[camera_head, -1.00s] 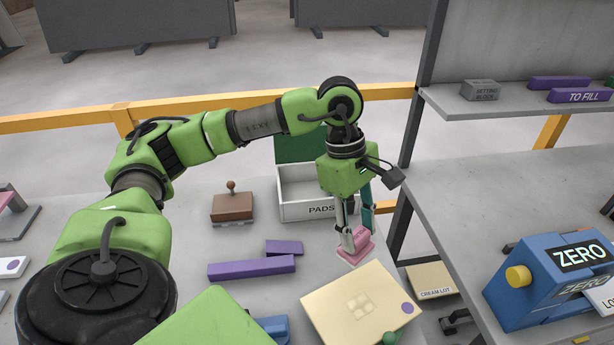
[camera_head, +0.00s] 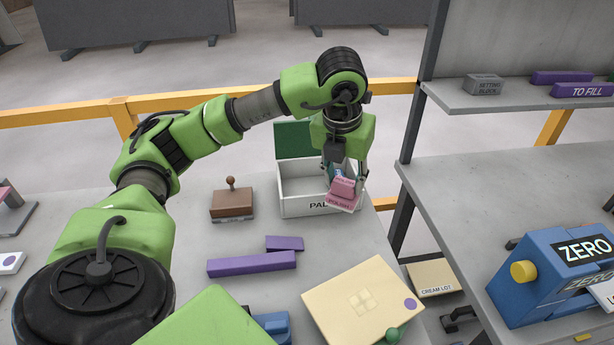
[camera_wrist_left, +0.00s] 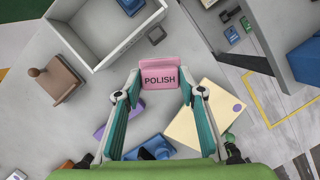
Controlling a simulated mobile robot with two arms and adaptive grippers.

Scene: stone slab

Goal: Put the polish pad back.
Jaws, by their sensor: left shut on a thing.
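The pink polish pad (camera_head: 341,202), marked POLISH, is held by my left gripper (camera_head: 343,178), which is shut on it. The pad is up off the slab, in front of the right end of the white PADS box (camera_head: 292,209) in the head view, hiding part of its label. In the left wrist view the pad (camera_wrist_left: 160,78) sits between the fingertips, and the box wall (camera_wrist_left: 125,45) is up and left of it. The box is open, its green lid (camera_head: 294,140) raised at the back. A blue item (camera_wrist_left: 130,6) lies inside. My right gripper is not in view.
A brown stamp block (camera_head: 232,206) stands left of the box. Two purple bars (camera_head: 252,264) and a cream slab (camera_head: 335,310) lie nearer. A blue ZERO device (camera_head: 550,285) stands on the right bench. The slab's right edge is close to the box.

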